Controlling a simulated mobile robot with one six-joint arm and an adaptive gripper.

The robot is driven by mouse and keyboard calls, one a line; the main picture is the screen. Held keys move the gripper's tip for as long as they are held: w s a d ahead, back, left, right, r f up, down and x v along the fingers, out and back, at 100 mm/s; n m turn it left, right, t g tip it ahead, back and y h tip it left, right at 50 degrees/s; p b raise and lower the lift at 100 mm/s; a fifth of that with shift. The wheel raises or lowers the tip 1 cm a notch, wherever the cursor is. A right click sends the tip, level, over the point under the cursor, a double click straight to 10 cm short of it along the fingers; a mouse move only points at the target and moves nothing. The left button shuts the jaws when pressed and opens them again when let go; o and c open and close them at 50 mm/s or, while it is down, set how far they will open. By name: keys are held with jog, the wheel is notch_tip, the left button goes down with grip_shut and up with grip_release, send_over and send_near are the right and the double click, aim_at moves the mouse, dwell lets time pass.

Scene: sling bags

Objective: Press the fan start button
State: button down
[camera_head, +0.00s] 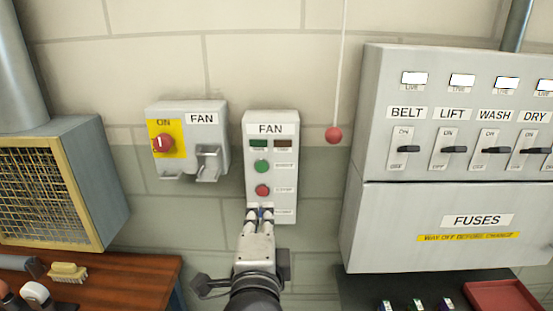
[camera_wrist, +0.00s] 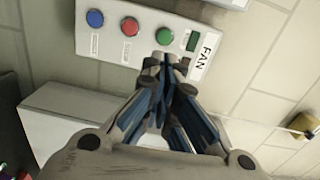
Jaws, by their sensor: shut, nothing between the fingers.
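The FAN button box (camera_head: 285,178) is a light grey wall panel with a green button (camera_head: 261,166) above a red button (camera_head: 262,191). My gripper (camera_head: 258,211) is shut and empty in front of the box's lower part, covering most of what lies below the red button. In the wrist view the box (camera_wrist: 190,22) shows a row of green (camera_wrist: 164,36), red (camera_wrist: 129,26) and blue (camera_wrist: 95,18) buttons. My fingertips (camera_wrist: 168,62) appear just below the green button there; I cannot tell the gap. The small button labels are too blurred to read.
Left of the box is a FAN isolator (camera_head: 215,135) with a red knob (camera_head: 163,142). A red ball (camera_head: 333,134) hangs on a cord to the right. A FUSES cabinet (camera_head: 380,225) with several switches stands farther right. A wooden bench (camera_head: 120,275) is at lower left.

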jog(key=shift+d+r+m+h, duration=0.2)
jog(key=shift+d+m+h, duration=0.1)
jog(key=shift+m, duration=0.1)
send_near(268, 165)
jog(key=w, duration=0.5)
jog(key=shift+d+f, duration=0.1)
jog(key=shift+f, duration=0.1)
jog(key=shift+w, duration=0.3)
